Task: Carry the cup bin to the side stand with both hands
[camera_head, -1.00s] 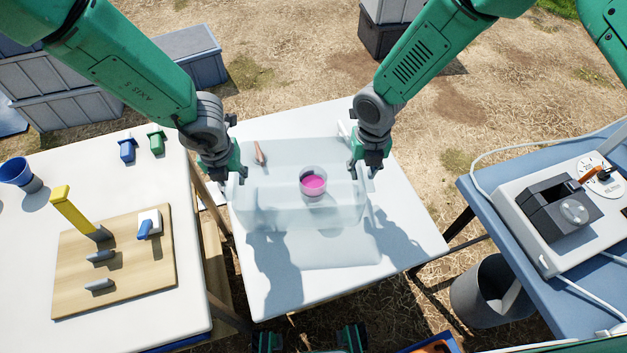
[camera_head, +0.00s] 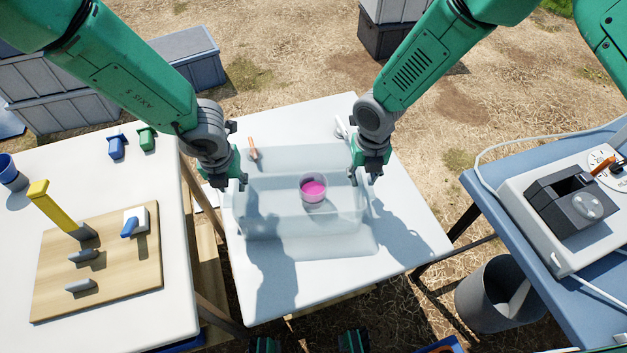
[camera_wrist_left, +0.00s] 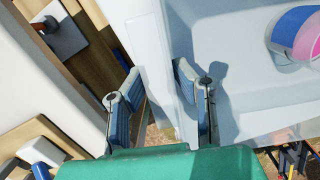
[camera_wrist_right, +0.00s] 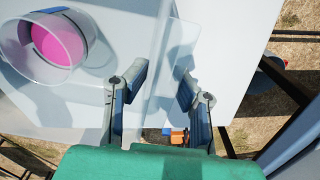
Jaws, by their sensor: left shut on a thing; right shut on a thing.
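The clear cup bin (camera_head: 285,217) hangs level over the white middle stand (camera_head: 400,243). A clear cup (camera_head: 313,190) with pink contents stands upright inside it. My left gripper (camera_head: 238,183) is shut on the bin's left end; in the left wrist view its fingers (camera_wrist_left: 158,95) flank the bin's pale wall. My right gripper (camera_head: 362,176) is shut on the right end; the right wrist view shows its fingers (camera_wrist_right: 153,90) either side of the clear wall. The cup also shows in the left wrist view (camera_wrist_left: 298,35) and right wrist view (camera_wrist_right: 58,48).
An orange-tipped tool (camera_head: 253,150) lies behind the bin on the stand. A white table (camera_head: 165,330) with a wooden board (camera_head: 105,275) is at the left. A blue table (camera_head: 520,262) with a grey device (camera_head: 575,205) is at the right, beside a grey bucket (camera_head: 487,300).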

